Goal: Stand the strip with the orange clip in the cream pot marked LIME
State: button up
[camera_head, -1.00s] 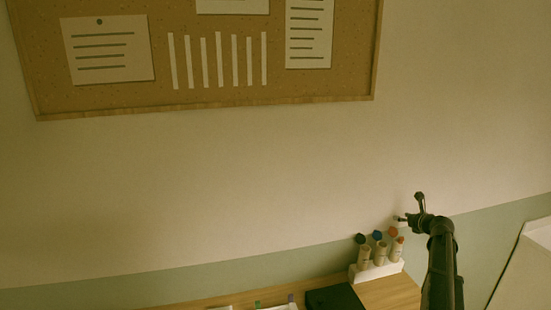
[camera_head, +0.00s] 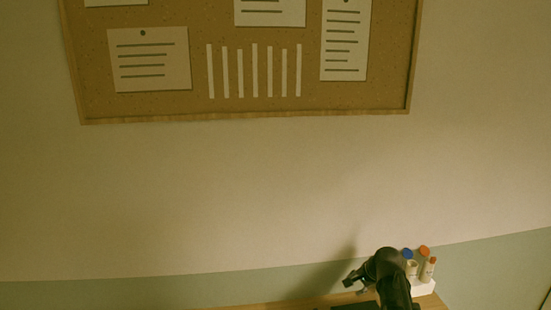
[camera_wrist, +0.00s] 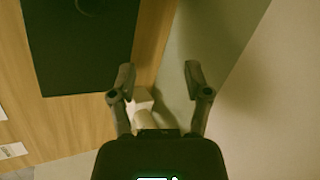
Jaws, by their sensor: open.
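My gripper (camera_wrist: 159,80) is open in the wrist view, its two fingers apart with nothing held between them. In the head view my gripper (camera_head: 356,281) hangs over the desk's back edge, left of a white rack (camera_head: 424,287) of bottles. Below the fingers in the wrist view is a pale block-like thing (camera_wrist: 142,100), partly hidden; I cannot tell what it is. Neither the strip with the orange clip nor the cream pot marked LIME can be made out in the current views.
The rack holds bottles with blue (camera_head: 407,253) and orange (camera_head: 424,251) caps, partly behind my arm. A black mat (camera_wrist: 85,45) lies on the wooden desk (camera_wrist: 60,120). White labels or papers (camera_wrist: 12,151) lie at the left. A wall (camera_wrist: 260,110) stands close on the right.

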jog(key=s+a+f+n+g+h, duration=0.2)
jog(key=s+a+n+g+h, duration=0.15)
jog(key=s+a+n, duration=0.7)
jog(key=shift+n+g, duration=0.65)
jog(key=shift+n, duration=0.1)
jog(key=s+f+b, duration=0.2)
jog(key=s+d+f+b, duration=0.1)
jog(key=s+f+b, duration=0.1)
jog(key=f+b, duration=0.1)
jog(key=s+f+b, duration=0.1)
jog(key=f+b, duration=0.2)
jog(key=shift+s+d+f, duration=0.1)
jog(key=shift+s+d, duration=0.15)
jog(key=shift+s, duration=0.15)
